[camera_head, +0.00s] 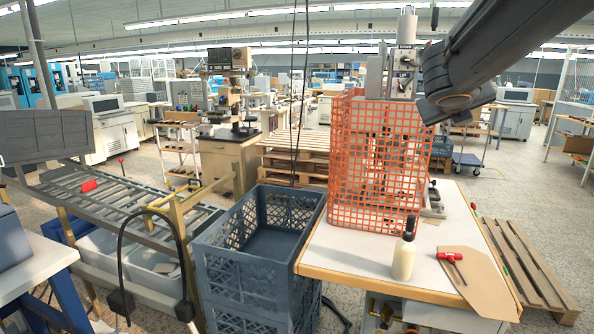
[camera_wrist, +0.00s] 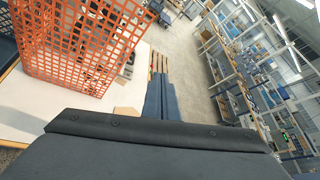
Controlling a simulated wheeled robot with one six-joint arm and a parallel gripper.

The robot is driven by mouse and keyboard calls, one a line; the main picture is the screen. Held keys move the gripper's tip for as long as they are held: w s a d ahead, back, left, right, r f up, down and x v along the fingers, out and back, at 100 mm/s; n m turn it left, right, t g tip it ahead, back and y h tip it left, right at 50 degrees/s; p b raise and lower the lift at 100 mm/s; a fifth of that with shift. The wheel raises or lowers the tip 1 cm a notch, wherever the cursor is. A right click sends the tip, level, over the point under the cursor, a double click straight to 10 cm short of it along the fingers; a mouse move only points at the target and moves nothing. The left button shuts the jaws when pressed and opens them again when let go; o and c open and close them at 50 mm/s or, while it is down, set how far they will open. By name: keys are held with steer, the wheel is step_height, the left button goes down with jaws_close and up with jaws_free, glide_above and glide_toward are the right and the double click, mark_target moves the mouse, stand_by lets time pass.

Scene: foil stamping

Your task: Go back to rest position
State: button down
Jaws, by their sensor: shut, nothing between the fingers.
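My arm (camera_head: 510,45) reaches in from the upper right in the head view, and its end hangs beside the orange mesh guard, above the right side of the white-topped table (camera_head: 330,258). In the wrist view my gripper (camera_wrist: 160,82) shows as two blue-grey fingers lying together, shut with nothing between them. The fingers point past the table toward the floor and a wooden pallet. In the head view the fingertips cannot be made out clearly.
The orange mesh guard (camera_head: 345,160) stands on the table around a press (camera_head: 400,75). A bottle (camera_head: 404,255) and a red-handled tool (camera_head: 450,257) on brown board (camera_head: 480,285) are in front. Blue-grey crates (camera_head: 215,265) and a roller conveyor (camera_head: 120,205) stand left; a pallet (camera_head: 530,265) lies right.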

steer(key=s+a+f+m+g+y+b, duration=0.1)
steer(key=s+a+f+m+g+b, duration=0.15)
steer(key=f+m, duration=0.45)
steer(key=s+a+f+m+g+y+b, duration=0.1)
steer(key=s+f+m, duration=0.2)
steer(key=f, duration=0.7)
steer(key=s+a+f+m+g+y+b, duration=0.1)
steer(key=s+a+f+m+g, duration=0.1)
steer(key=f+m, duration=0.5)
steer(key=s+a+f+m+g+y+b, duration=0.2)
steer(key=s+a+f+m, duration=0.3)
steer(key=f+m, duration=0.4)
steer(key=s+a+f+m+g+y+b, duration=0.2)
steer(key=s+a+f+m, duration=0.4)
steer(key=f+m, duration=0.3)
step_height(320, 180, down, 2)
steer(key=shift+s+f+y+b, duration=0.2)
steer(key=shift+s+y+b, duration=0.3)
steer(key=shift+s+b, duration=0.2)
